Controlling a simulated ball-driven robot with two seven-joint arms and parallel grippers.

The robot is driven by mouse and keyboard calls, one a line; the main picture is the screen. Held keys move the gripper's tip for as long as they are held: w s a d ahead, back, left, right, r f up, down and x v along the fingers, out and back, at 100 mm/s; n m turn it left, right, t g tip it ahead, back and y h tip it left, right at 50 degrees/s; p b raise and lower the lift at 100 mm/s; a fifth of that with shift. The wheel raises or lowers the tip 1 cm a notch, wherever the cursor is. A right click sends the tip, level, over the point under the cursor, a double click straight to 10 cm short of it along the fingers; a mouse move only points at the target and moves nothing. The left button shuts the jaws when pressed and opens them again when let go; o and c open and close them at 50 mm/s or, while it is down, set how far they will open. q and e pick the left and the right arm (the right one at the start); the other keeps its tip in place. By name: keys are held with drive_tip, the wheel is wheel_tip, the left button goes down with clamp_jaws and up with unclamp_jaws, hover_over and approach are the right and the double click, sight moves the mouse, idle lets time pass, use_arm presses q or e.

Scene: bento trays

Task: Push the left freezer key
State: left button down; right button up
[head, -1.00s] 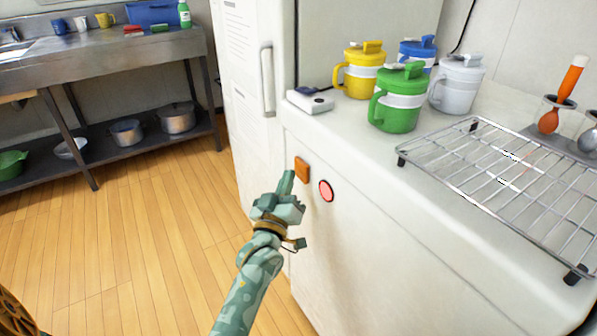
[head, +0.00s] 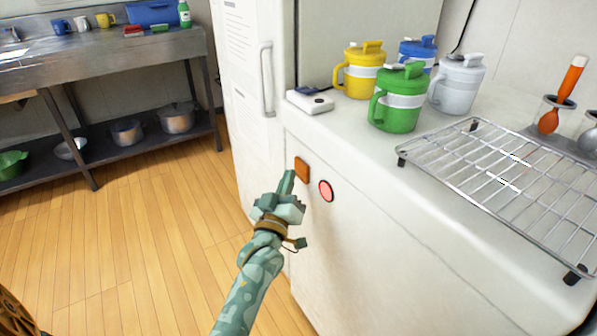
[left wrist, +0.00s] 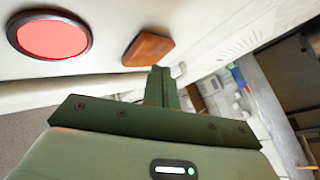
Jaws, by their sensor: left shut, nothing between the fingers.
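The left freezer key is an orange-brown square (head: 302,169) on the front of the white freezer (head: 400,245). A round red key (head: 326,191) with a dark rim sits to its right. My left gripper (head: 287,181) is shut and empty, its fingertips just left of the orange key and slightly below it. In the left wrist view the orange key (left wrist: 148,49) is just beyond the fingertips (left wrist: 160,74), and the red key (left wrist: 50,37) is at upper left. I cannot tell whether the fingertips touch the orange key. My right gripper is not in view.
On the freezer top stand yellow (head: 359,75), green (head: 399,100), blue (head: 418,50) and white mugs (head: 457,85), a wire rack (head: 500,180) and a small white device (head: 310,100). A steel sink table (head: 110,55) is at back left. The wooden floor (head: 150,230) is clear.

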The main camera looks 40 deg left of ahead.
use_arm(q)
drive_tip(key=shift+w+d, duration=0.15)
drive_tip(key=shift+w, duration=0.15)
drive_tip(key=shift+w+d, duration=0.1)
drive_tip(key=shift+w, duration=0.1)
idle(0.4)
drive_tip(key=shift+s+a+r+p, duration=0.1)
drive_tip(key=shift+s+a+p, duration=0.15)
drive_tip(key=shift+s+p, duration=0.35)
drive_tip(key=shift+s, duration=0.1)
